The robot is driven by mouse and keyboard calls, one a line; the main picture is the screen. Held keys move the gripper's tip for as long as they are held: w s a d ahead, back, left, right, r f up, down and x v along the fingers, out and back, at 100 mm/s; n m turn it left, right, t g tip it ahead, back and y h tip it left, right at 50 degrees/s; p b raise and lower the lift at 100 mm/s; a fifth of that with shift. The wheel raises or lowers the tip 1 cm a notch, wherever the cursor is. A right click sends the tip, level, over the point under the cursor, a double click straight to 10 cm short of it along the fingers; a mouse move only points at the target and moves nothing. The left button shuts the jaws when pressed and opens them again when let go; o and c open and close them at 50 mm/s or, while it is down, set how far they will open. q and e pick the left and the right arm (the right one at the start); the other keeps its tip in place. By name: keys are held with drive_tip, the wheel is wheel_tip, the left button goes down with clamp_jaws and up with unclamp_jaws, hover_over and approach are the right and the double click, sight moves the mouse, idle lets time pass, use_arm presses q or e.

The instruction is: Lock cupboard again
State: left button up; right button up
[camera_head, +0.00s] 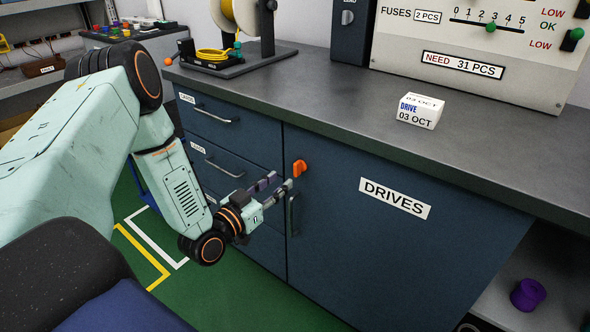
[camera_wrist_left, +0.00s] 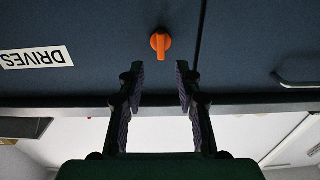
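The blue cupboard door (camera_head: 400,255) with the white DRIVES label (camera_head: 395,198) is closed flush in the cabinet front. An orange turn latch (camera_head: 299,169) sits near the door's upper left edge, above a dark vertical handle (camera_head: 293,215). My left gripper (camera_head: 277,186) is just left of and below the latch, apart from it, with its fingers spread and nothing between them. In the left wrist view the picture is upside down; the latch (camera_wrist_left: 160,42) shows beyond the two open fingertips, roughly between them. My right gripper is in neither view.
Drawers (camera_head: 228,150) with handles fill the cabinet's left part. The grey worktop (camera_head: 330,85) overhangs the front and holds a white date block (camera_head: 421,110) and a spool stand (camera_head: 235,62). A purple roll (camera_head: 527,294) lies on a low shelf at right.

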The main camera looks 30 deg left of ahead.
sight(295, 170)
use_arm(q)
drive_tip(key=w, duration=0.1)
drive_tip(key=w+b, duration=0.1)
drive_tip(key=w, duration=0.1)
drive_tip(key=w+b, duration=0.1)
drive_tip(key=w, duration=0.1)
drive_tip(key=shift+w+d+f, duration=0.25)
drive_tip(key=shift+f, duration=0.05)
drive_tip(key=shift+w, duration=0.35)
drive_tip(key=shift+w+r, duration=0.2)
drive_tip(key=shift+w, duration=0.05)
drive_tip(key=shift+w+f, duration=0.1)
drive_tip(key=shift+w, duration=0.15)
drive_tip(key=shift+s, duration=0.15)
drive_tip(key=c, duration=0.4)
clamp_jaws()
